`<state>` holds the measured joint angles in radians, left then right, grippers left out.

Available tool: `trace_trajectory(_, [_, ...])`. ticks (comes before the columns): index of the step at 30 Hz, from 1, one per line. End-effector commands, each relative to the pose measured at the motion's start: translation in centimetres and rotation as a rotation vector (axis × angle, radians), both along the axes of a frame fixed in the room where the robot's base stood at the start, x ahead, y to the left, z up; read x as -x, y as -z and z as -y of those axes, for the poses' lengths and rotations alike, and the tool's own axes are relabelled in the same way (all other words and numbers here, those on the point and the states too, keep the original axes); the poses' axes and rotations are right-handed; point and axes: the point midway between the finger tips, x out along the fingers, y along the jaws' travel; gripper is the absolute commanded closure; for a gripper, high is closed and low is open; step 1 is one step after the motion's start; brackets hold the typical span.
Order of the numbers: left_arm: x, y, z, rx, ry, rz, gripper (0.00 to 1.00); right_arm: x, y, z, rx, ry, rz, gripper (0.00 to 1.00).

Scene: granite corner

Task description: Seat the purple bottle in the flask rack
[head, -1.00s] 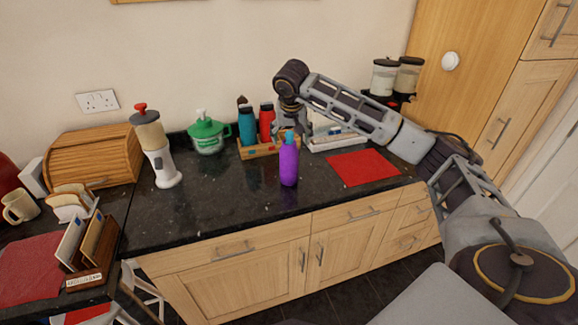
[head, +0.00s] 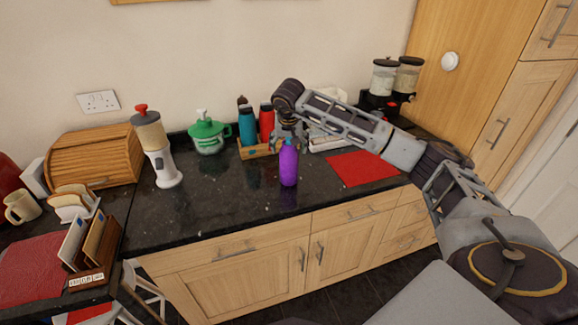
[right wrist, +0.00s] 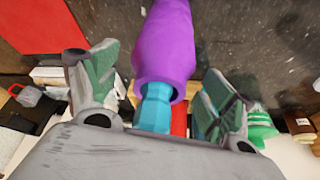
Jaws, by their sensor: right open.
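The purple bottle (head: 289,166) stands upright on the dark counter, in front of the flask rack and a little to its right. The wooden flask rack (head: 258,152) holds a teal flask (head: 247,127) and a red flask (head: 266,122). My right gripper (head: 289,137) is at the bottle's top, with its fingers partly hidden there. In the right wrist view the purple bottle (right wrist: 163,45) and its light-blue top (right wrist: 155,105) lie between the spread fingers, with gaps showing on both sides. My left gripper is out of view.
A red mat (head: 362,168) lies right of the bottle. A green-lidded jar (head: 209,136) and a white blender-like device (head: 163,167) stand to the left. Glass-jar dispensers (head: 383,77) stand at the back right. The counter front left of the bottle is clear.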

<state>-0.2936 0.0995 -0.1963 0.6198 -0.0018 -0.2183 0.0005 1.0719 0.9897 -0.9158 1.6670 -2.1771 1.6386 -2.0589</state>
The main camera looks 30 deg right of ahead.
Motion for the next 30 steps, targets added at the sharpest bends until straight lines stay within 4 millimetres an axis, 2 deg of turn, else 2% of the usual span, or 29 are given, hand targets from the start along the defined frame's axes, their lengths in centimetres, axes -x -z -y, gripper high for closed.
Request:
trace_trajectory(9, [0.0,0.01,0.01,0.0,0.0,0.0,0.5,0.02,0.0,-0.01,0.0,0.0,0.0,0.17])
trace_trajectory(25, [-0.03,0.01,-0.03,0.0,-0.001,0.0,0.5,0.02,-0.01,0.0,0.0,0.0,0.0,0.84])
trace_trajectory(30, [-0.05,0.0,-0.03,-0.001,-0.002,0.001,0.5,-0.01,-0.09,0.0,0.0,0.0,0.001,0.85])
